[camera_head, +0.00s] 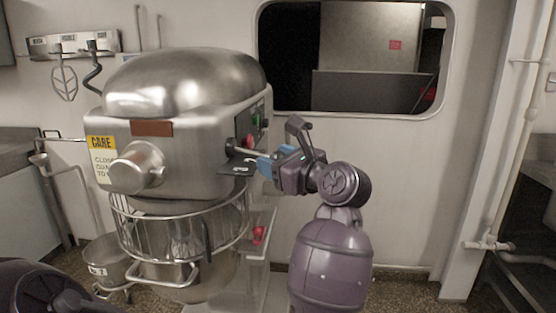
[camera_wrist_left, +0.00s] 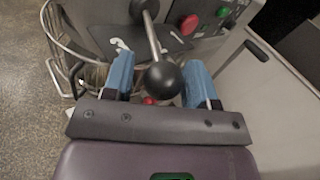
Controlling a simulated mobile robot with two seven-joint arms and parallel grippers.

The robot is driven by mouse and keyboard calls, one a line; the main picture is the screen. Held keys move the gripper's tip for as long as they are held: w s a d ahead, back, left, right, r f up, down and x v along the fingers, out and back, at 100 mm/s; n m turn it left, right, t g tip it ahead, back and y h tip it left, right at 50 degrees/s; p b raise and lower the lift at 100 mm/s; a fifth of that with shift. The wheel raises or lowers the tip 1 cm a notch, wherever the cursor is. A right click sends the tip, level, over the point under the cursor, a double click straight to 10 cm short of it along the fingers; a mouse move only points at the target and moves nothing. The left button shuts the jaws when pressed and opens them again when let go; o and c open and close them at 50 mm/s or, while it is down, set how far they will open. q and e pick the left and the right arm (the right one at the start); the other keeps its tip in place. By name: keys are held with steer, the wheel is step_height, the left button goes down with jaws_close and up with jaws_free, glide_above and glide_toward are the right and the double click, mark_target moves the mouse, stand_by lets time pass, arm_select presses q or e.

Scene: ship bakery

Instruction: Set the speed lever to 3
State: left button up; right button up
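The speed lever (camera_head: 243,150) is a metal rod on the right side of the steel mixer (camera_head: 185,125). In the left wrist view, its black ball knob (camera_wrist_left: 163,79) is between the two blue fingers of my left gripper (camera_wrist_left: 160,80), with a gap on each side. The left gripper (camera_head: 265,165) is open at the lever's end and hides the knob in the head view. A black dial plate (camera_head: 238,169) lies below the lever; it also shows in the wrist view (camera_wrist_left: 172,40). Its white marks are too unclear to read. My right gripper is not in view.
A red button (camera_wrist_left: 188,25) and a green button (camera_wrist_left: 223,12) are on the mixer's panel near the lever. A wire guard (camera_head: 140,225) surrounds the bowl below. A wall with a window (camera_head: 450,60) stands behind. The floor at right looks clear.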

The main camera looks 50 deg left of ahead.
arm_select(q)
steer(key=shift+o, duration=0.5)
steer(key=shift+r, duration=0.5)
step_height(320, 180, up, 19)
steer(key=p, duration=0.3)
stand_by(0.3)
